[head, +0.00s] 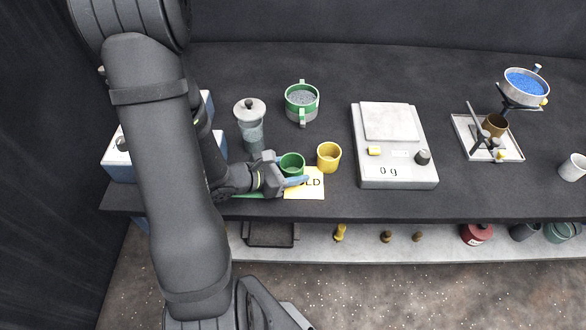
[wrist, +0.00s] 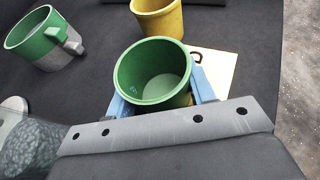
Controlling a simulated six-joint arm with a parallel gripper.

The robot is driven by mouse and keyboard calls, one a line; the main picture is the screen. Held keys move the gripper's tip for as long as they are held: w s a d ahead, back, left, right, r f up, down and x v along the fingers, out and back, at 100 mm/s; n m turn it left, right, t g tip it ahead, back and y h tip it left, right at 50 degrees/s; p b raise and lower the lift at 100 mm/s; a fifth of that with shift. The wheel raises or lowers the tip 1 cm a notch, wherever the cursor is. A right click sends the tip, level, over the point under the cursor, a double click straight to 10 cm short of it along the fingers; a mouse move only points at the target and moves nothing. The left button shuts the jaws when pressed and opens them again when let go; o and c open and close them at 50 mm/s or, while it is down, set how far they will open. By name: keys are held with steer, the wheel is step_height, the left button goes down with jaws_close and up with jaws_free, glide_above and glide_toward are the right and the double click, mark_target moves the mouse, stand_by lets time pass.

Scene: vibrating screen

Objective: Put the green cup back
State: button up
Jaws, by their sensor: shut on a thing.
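The green cup (head: 292,164) is near the front left of the table, with an empty inside showing in the wrist view (wrist: 153,75). My gripper (head: 288,170) is shut on it, with a blue finger on each side of the cup in the wrist view (wrist: 160,90). The cup looks upright. It is over or beside a pale yellow card (head: 305,190) with partly hidden lettering ending in "LD". A green patch (head: 262,196) lies to the left of the card, mostly hidden by my gripper. I cannot tell whether the cup's base touches anything.
A yellow cup (head: 329,157) stands close right of the green cup. A scale (head: 397,160) reading 0 g is to the right. Bare table lies between the scale and the funnel stand (head: 487,140).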

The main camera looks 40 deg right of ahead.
steer(key=shift+f, duration=0.1)
steer(key=shift+f, duration=0.15)
steer(key=o, duration=1)
steer(key=shift+w+a+r, duration=0.1)
steer(key=shift+a+r, duration=0.15)
steer(key=shift+r, duration=0.05)
steer(key=v, duration=1.1)
steer(key=shift+a+r, duration=0.1)
steer(key=shift+a, duration=0.1)
